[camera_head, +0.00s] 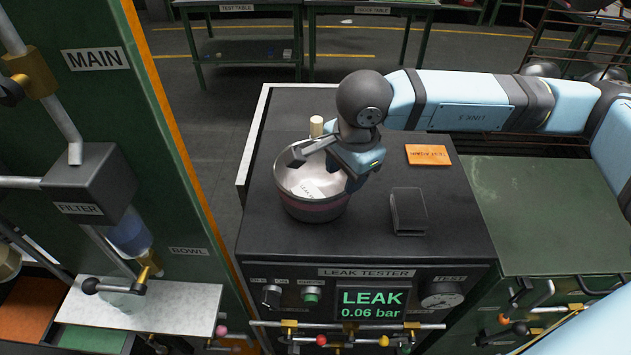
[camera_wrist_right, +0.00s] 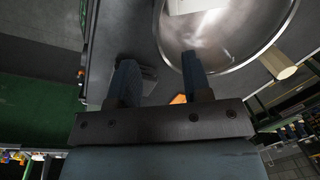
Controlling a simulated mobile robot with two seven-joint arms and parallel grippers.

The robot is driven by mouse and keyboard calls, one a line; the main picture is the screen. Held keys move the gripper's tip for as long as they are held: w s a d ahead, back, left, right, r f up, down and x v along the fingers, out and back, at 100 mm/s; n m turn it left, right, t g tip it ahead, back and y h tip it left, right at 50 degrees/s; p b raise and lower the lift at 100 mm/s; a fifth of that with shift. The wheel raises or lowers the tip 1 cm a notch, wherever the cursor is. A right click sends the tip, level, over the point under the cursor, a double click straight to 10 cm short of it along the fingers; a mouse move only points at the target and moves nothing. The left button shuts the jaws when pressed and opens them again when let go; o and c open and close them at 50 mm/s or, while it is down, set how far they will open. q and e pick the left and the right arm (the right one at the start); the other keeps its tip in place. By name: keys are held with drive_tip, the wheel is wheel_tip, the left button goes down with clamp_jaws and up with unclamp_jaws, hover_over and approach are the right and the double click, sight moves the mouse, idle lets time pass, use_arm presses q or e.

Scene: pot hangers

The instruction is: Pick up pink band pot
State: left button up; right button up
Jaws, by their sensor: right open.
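A steel pot with a pink band (camera_head: 312,210) stands upright on the black top of the leak tester (camera_head: 270,240). It is open at the top, with a pale label inside and a light wooden handle (camera_head: 316,127) at its back. My right gripper (camera_head: 322,171) is at the pot's right rim, open and empty. One finger reaches over the pot's mouth and the other is near its right side. Contact cannot be told. My left gripper is out of view.
An orange card (camera_head: 428,155) and a dark block (camera_head: 408,211) lie right of the pot. The tester's screen (camera_head: 372,304) reads LEAK 0.06 bar. A green panel (camera_head: 85,110) with pipes stands at left. A green surface (camera_head: 545,210) lies at right.

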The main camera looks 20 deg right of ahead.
sight(341, 190)
drive_tip(key=f, duration=0.3)
drive_tip(key=shift+w+f, duration=0.2)
drive_tip(key=shift+w, duration=0.05)
drive_tip(key=shift+w+f+p, duration=0.1)
drive_tip(key=shift+f+p, duration=0.25)
drive_tip(key=shift+f, duration=0.2)
drive_tip(key=f, duration=0.4)
drive_tip(key=shift+w+d+f+p, duration=0.1)
drive_tip(key=shift+w+d+p, duration=0.05)
drive_tip(key=shift+w+p, duration=0.2)
clamp_jaws()
idle(0.3)
